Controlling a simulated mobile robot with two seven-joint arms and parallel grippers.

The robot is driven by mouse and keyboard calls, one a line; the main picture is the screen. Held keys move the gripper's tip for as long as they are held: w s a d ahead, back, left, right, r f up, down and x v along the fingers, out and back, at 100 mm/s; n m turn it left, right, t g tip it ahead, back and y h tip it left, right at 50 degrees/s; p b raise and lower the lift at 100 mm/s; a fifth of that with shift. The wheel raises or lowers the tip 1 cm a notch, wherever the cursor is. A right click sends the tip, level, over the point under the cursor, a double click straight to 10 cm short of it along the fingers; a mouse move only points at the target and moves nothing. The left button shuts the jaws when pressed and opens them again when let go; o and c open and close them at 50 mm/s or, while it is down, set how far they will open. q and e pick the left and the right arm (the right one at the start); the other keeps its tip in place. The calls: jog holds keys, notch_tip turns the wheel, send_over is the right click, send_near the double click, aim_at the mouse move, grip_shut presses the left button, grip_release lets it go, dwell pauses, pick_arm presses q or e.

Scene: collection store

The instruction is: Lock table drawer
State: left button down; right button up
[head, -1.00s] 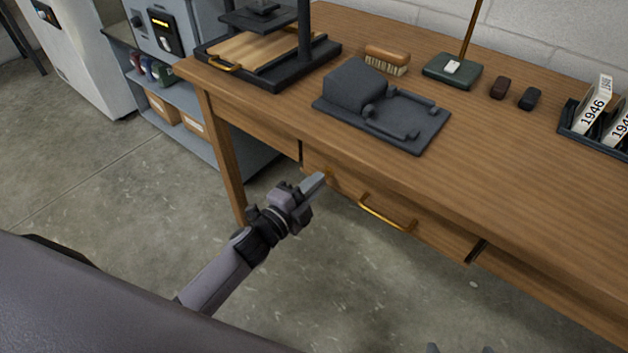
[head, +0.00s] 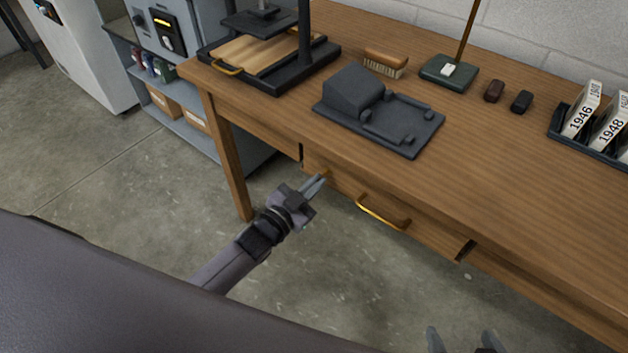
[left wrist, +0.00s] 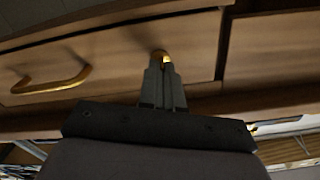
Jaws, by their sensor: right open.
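The wooden table's drawer (head: 425,232) has a brass handle (head: 382,212) and looks pushed in, about flush with the table front. A small brass key (head: 326,173) sits at the drawer's left end in the head view. It also shows in the left wrist view (left wrist: 160,54), at the tips of my fingers. My left gripper (head: 316,184) is at the key, with its fingers close together around it. The fingers hide most of the key and its lock. My right gripper (head: 462,340) is open and empty at the bottom edge, away from the drawer.
On the table (head: 500,165) are a dark grey device (head: 380,112), a press (head: 275,60), a brush (head: 385,63), a green lamp base (head: 448,72) and a rack (head: 590,145) of year-labelled cards. A shelf unit stands left. The floor before the table is clear.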

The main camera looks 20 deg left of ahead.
pick_arm(q)
jog(key=shift+n+p, duration=0.35)
jog(key=shift+n, duration=1.55)
jog(key=c, duration=1.3)
grip_release()
jog(key=shift+s, duration=0.15)
jog(key=shift+p+v, duration=0.65)
jog(key=shift+v, duration=2.8)
